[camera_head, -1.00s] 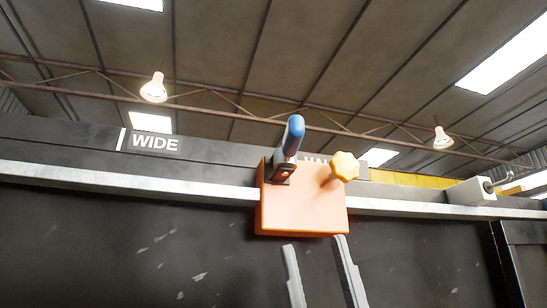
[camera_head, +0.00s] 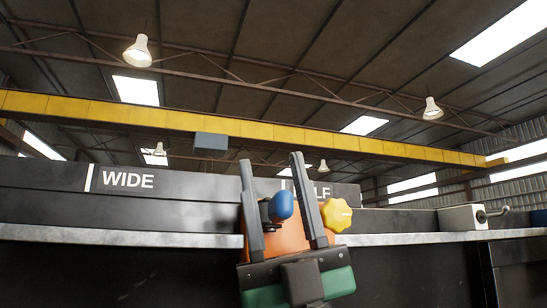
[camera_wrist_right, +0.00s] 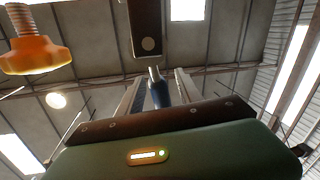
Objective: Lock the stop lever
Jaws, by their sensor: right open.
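The stop is an orange block (camera_head: 288,238) on the pale rail, largely covered by my right gripper in the head view. Its lever's blue grip (camera_head: 280,206) shows nearly end-on between the fingers. My right gripper (camera_head: 271,162) is open, with one grey finger on each side of the grip; I cannot tell whether either touches it. In the right wrist view the blue grip (camera_wrist_right: 160,93) also shows between the fingers, beyond the palm. A yellow lobed knob (camera_head: 336,215) sits right of the fingers; it is large at upper left in the wrist view (camera_wrist_right: 32,48). My left gripper is not in view.
The pale rail (camera_head: 120,236) runs across a dark panel marked WIDE, and a second label is partly hidden behind the fingers. A whitish box with a small crank (camera_head: 462,217) stands on the rail at right. Above is open room below the roof.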

